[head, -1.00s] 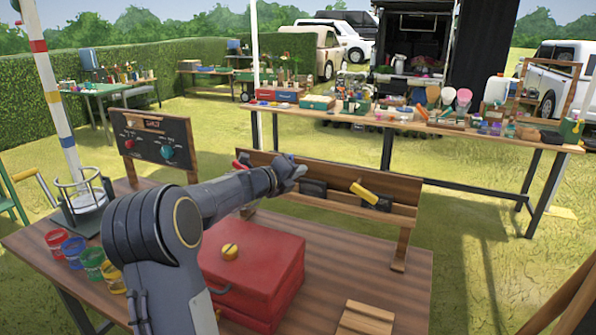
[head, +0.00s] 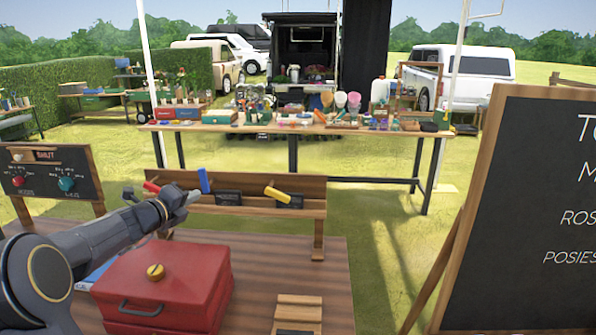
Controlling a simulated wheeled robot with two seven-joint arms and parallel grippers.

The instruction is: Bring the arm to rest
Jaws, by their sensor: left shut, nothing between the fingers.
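My left arm comes in from the lower left in the head view, above the wooden table (head: 270,262). My left gripper (head: 192,197) is shut with nothing in it. In the picture it overlaps the slatted wooden rack (head: 240,207), just below the upright blue handle (head: 203,180). I cannot tell whether it touches the rack. A red handle (head: 152,187) and a tilted yellow handle (head: 277,194) also show on the rack. My right gripper is not in view.
A red lidded box (head: 205,275) with a yellow knob stands below my forearm. A small slatted wooden piece (head: 298,312) lies to its right. A dark switch board (head: 50,178) stands at the left. A chalkboard (head: 540,210) fills the right. A loaded table (head: 300,128) stands behind.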

